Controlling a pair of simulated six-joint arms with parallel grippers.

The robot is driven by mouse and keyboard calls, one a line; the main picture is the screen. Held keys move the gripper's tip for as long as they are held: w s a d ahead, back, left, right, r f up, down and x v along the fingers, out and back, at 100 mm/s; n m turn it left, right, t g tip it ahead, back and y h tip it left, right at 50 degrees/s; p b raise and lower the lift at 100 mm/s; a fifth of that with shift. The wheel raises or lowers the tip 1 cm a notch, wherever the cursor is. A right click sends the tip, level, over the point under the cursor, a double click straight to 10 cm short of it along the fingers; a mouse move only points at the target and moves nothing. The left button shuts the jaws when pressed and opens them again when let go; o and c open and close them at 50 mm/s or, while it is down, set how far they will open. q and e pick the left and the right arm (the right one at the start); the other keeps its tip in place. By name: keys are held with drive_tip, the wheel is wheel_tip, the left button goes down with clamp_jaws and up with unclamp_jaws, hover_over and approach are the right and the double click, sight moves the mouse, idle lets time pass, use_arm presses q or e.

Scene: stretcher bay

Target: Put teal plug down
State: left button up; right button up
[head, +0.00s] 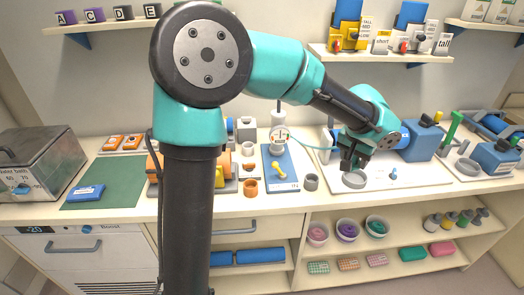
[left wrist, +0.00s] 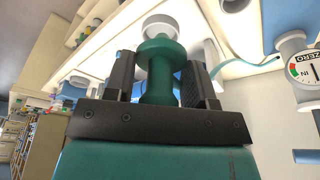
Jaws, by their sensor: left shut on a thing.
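My left gripper (head: 352,162) is low over the white board (head: 415,176) on the counter, just above a grey ring-shaped cup (head: 354,180). In the left wrist view the teal plug (left wrist: 160,72), a flanged spool shape, sits between the two dark fingers, which are shut on it. A pale round rim (left wrist: 160,25) shows just beyond the plug's far end. In the head view the plug is hidden or too small to tell, so I cannot tell whether it touches the cup. My right gripper is not in view.
A gauge (head: 280,134) with a thin teal hose stands left of the gripper, by a blue plate (head: 282,180) with a yellow piece. A small grey cup (head: 311,182) stands near the front edge. A blue block (head: 422,142) is to the right. The green mat (head: 105,195) has free room.

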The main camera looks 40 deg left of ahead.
use_arm(q)
drive_tip(key=shift+a, duration=0.1)
drive_tip(key=s+a+f+n, duration=0.1)
drive_tip(key=s+a+f, duration=0.1)
drive_tip(key=a, duration=0.6)
drive_tip(key=s+a+f+n+y, duration=0.1)
drive_tip(key=a+f, duration=0.1)
drive_tip(key=a, duration=0.6)
drive_tip(key=s+a+f+n, duration=0.2)
drive_tip(key=a, duration=0.6)
drive_tip(key=shift+s+a, duration=0.25)
drive_tip(key=shift+s, duration=0.05)
drive_tip(key=s+a+f+n, duration=0.1)
drive_tip(key=s+a+f, duration=0.2)
drive_tip(key=s+a, duration=0.3)
drive_tip(key=shift+g, duration=0.3)
drive_tip(key=shift+a, duration=0.1)
drive_tip(key=w+a, duration=0.3)
drive_tip(key=w+a+f, duration=0.1)
drive_tip(key=w+a, duration=0.6)
drive_tip(key=a, duration=0.1)
drive_tip(key=shift+w+a+f, duration=0.15)
drive_tip(key=shift+a+f, duration=0.05)
drive_tip(key=shift+a, duration=0.05)
